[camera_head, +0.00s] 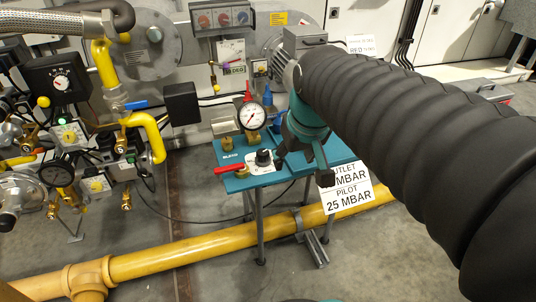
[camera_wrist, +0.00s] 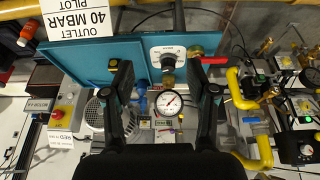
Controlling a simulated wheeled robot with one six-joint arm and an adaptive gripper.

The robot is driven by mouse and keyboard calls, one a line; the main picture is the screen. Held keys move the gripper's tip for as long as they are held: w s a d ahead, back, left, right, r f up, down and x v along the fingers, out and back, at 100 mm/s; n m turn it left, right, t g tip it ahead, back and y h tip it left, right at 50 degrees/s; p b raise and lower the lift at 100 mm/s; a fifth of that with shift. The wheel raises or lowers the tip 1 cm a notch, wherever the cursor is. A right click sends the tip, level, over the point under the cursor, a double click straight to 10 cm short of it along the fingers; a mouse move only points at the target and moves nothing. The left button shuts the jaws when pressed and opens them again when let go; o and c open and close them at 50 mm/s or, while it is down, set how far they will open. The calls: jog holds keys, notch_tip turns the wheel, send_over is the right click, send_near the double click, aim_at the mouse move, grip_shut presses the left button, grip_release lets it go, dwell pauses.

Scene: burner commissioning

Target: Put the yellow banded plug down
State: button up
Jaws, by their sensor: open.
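My gripper (camera_head: 301,156) is open over the right half of the teal bench (camera_head: 240,183), its dark fingers pointing down. In the wrist view my gripper (camera_wrist: 164,78) has its two fingers well apart, with nothing clasped between them. Blue fittings (camera_head: 268,96) stand behind the gripper, close to a red cone (camera_head: 248,91).
A pressure gauge (camera_head: 252,117), a black-knobbed white panel (camera_head: 263,158) and a red-handled valve (camera_head: 229,168) crowd the bench's left half. Yellow gas piping (camera_head: 158,139) and valves stand at left. A large yellow pipe (camera_head: 180,258) runs along the floor in front.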

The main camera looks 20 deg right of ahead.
jog(key=s+a+f+t, duration=0.1)
jog(key=s+a+f, duration=0.2)
jog(key=s, duration=0.5)
jog(key=shift+s+f, duration=0.15)
jog(key=shift+f, duration=0.3)
